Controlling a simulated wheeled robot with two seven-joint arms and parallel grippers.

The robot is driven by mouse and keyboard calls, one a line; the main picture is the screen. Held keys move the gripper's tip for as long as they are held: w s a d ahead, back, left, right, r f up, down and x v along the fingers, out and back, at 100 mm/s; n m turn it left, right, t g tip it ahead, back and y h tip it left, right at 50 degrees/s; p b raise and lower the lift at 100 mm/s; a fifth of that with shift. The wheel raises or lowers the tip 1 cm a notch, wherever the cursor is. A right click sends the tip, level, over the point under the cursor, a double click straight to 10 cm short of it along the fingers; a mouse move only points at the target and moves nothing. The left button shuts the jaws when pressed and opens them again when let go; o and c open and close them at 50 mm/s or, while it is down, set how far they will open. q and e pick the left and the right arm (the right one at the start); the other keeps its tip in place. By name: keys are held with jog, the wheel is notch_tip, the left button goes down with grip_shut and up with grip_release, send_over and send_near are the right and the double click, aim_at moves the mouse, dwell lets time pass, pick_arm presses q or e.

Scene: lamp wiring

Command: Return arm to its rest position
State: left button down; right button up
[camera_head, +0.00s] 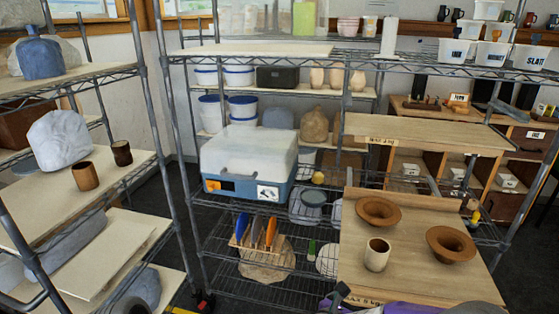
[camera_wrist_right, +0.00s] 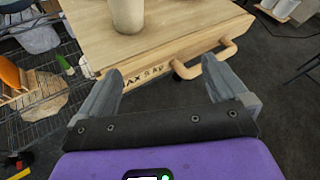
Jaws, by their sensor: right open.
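My right gripper (camera_wrist_right: 163,75) is open and empty in the right wrist view, its two grey fingers spread apart. Its purple body (camera_head: 410,308) shows at the bottom edge of the head view, in front of the wooden board (camera_head: 400,285). The board's front edge, with lettering and a wooden handle (camera_wrist_right: 205,60), lies just beyond the fingertips in the wrist view. I cannot see any clear contact between fingers and board. A tan cup (camera_head: 377,255) stands upright on the board, with two brown flared bowls (camera_head: 378,211) (camera_head: 450,244) behind and right of it.
Wire racks stand left and centre. A white and blue box (camera_head: 250,165) sits on the centre rack, above a holder with coloured plates (camera_head: 256,232). Two brown cups (camera_head: 85,176) (camera_head: 122,153) stand on the left shelf. Dark floor (camera_wrist_right: 285,110) is open right of the gripper.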

jog(key=a+f+n+y, duration=0.3)
jog(key=f+n+y, duration=0.1)
jog(key=f+n, duration=0.6)
jog(key=a+f+n+y, duration=0.2)
jog(key=f+n+y, duration=0.3)
jog(key=f+n, duration=0.45)
jog(key=s+a+f+n+g+y, duration=0.2)
jog(key=s+f+n, duration=0.4)
jog(key=s+n, duration=0.4)
jog(key=s+a+f+n+g+y, duration=0.2)
jog(key=s+f+n+g+y, duration=0.2)
jog(key=s+n, duration=0.5)
notch_tip(320, 180, down, 3)
jog(key=shift+s+a+f+n+g, duration=0.15)
jog(key=shift+s+a+n+g, duration=0.25)
jog(key=shift+n+g, duration=0.6)
jog(key=shift+m, duration=0.25)
